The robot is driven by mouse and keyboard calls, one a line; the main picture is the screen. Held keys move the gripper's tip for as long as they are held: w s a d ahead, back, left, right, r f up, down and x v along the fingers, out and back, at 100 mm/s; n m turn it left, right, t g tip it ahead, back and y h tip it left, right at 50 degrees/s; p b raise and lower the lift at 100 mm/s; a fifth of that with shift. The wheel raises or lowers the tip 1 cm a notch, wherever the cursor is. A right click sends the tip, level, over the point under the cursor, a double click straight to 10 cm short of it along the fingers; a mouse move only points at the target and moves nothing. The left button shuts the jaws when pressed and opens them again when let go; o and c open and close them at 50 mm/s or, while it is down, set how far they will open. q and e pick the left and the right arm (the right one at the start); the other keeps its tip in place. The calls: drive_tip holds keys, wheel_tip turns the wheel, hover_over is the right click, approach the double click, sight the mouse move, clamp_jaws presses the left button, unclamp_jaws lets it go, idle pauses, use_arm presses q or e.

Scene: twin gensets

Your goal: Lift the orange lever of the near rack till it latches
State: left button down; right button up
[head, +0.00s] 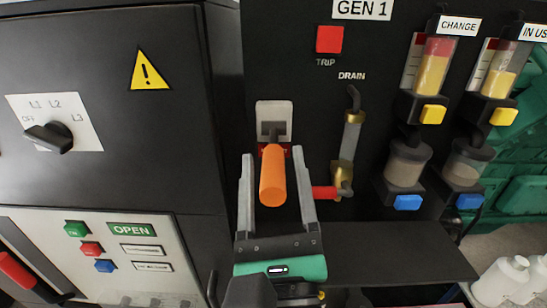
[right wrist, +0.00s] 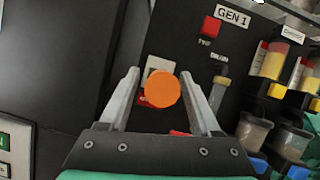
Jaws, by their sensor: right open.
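The orange lever (head: 272,177) sticks out from a white bracket (head: 274,113) on the black GEN 1 panel. A red label shows at the base of the lever. My right gripper (head: 272,152) is open, with one finger on each side of the lever and a visible gap on both sides. In the right wrist view the lever's round orange end (right wrist: 162,89) faces the camera between the two spread fingers (right wrist: 160,75). The end hides most of the bracket behind it. My left gripper is not in view.
A red-handled drain valve (head: 325,192) sits just right of the right finger. A red TRIP button (head: 329,39) is above. Yellow and blue filter units (head: 405,170) are further right, over a black shelf (head: 400,255). A grey cabinet (head: 110,100) stands on the left.

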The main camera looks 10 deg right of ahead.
drive_tip(key=shift+w, duration=0.15)
clamp_jaws()
idle(1.4)
